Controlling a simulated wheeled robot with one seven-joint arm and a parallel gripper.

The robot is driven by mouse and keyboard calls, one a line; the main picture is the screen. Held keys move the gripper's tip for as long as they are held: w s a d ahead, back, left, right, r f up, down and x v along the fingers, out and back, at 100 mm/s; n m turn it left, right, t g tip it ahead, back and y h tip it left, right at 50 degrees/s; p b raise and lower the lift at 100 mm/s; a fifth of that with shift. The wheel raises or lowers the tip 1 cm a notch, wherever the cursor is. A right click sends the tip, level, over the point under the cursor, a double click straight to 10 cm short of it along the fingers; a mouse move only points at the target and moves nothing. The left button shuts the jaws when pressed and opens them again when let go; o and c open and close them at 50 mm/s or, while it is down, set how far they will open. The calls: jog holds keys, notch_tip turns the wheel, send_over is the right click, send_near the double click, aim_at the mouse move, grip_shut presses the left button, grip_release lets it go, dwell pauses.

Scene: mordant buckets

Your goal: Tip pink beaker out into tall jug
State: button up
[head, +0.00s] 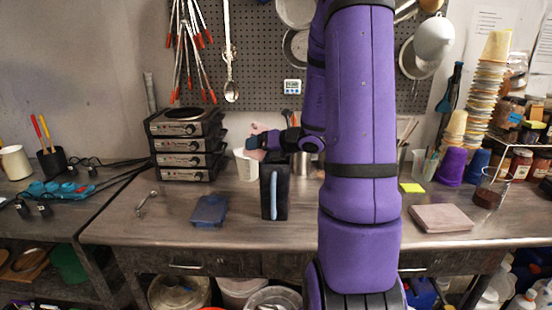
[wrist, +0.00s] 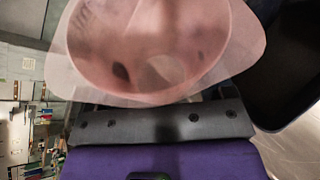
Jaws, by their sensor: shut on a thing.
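The pink beaker (wrist: 150,45) is translucent and fills the top of the wrist view, with its wide round mouth facing the camera. Some dark spots show inside it. In the head view only a small pink part of the beaker (head: 255,128) shows above my gripper (head: 262,141), which is shut on it. The tall jug (head: 274,205) looks like the black upright vessel with a light blue strip, standing on the bench just below my gripper. Its dark side (wrist: 290,75) shows at the right of the wrist view, close to the beaker. I cannot tell the beaker's exact tilt.
A white cup (head: 246,168) stands just behind and left of the jug. A blue flat item (head: 209,211) lies to the left, near stacked hotplates (head: 186,145). A pinkish slab (head: 440,218) and a glass of dark liquid (head: 490,192) are at right. The front left bench is mostly clear.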

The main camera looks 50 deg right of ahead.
aim_at(253, 153)
jog(key=shift+a+r+n+h, duration=0.2)
jog(key=shift+a+n+h, duration=0.1)
jog(key=shift+a+n, duration=0.25)
jog(key=shift+a+f+n+h+b, duration=0.45)
jog(key=shift+a+f+n+h, duration=0.1)
jog(key=shift+n+h, duration=0.1)
jog(key=shift+s+a+r+n+h, duration=0.1)
jog(key=shift+a+r+n+h, duration=0.3)
jog(key=shift+n, duration=0.2)
jog(key=shift+a+f+n+h, duration=0.35)
jog(key=shift+f+n+h, duration=0.05)
jog(key=shift+n+h, duration=0.2)
jog(key=shift+r, duration=2.95)
